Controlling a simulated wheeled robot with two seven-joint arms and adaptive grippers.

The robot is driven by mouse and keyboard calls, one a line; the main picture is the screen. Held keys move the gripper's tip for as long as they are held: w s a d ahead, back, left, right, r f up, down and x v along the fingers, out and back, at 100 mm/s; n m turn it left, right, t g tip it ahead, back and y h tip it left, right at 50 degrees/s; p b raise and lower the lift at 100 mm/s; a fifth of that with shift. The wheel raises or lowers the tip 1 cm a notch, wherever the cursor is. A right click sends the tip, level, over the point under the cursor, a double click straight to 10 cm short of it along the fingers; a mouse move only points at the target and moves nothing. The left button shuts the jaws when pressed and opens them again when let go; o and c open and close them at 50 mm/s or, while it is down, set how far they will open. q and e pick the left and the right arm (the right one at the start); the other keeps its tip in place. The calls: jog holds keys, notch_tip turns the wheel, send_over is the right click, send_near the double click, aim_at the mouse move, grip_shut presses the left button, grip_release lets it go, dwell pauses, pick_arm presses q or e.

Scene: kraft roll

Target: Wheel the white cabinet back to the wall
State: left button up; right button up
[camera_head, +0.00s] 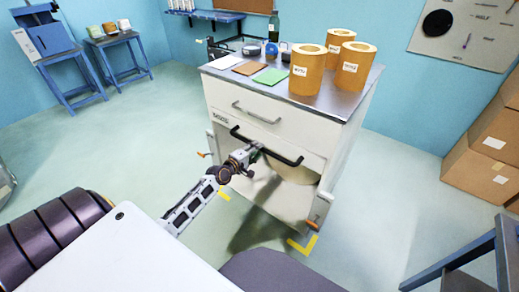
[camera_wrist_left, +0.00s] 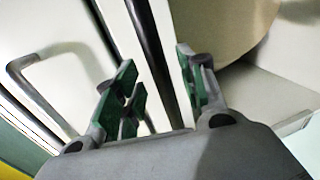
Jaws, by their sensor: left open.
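The white cabinet (camera_head: 285,125) stands away from the blue wall behind it, with a grey top, a drawer with a grey handle and a black bar handle (camera_head: 282,157) across its front. My left gripper (camera_head: 253,153) is at the left-middle of the black bar. In the left wrist view, the bar (camera_wrist_left: 150,60) runs between my open green-padded fingers (camera_wrist_left: 157,85); contact is not clear. Part of the bar is hidden behind the gripper in the head view. The right gripper does not show.
Yellow corner marks (camera_head: 302,245) lie on the floor. Cartons (camera_head: 485,155) are at the right, a blue stool (camera_head: 70,75) at the left.

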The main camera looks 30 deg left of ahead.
pick_arm(q)
jog(key=shift+x, duration=1.5)
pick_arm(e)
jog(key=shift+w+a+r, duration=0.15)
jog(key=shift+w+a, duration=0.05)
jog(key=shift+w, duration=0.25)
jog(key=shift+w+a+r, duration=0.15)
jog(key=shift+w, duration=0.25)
pick_arm(q)
jog(key=c, duration=0.9)
grip_shut()
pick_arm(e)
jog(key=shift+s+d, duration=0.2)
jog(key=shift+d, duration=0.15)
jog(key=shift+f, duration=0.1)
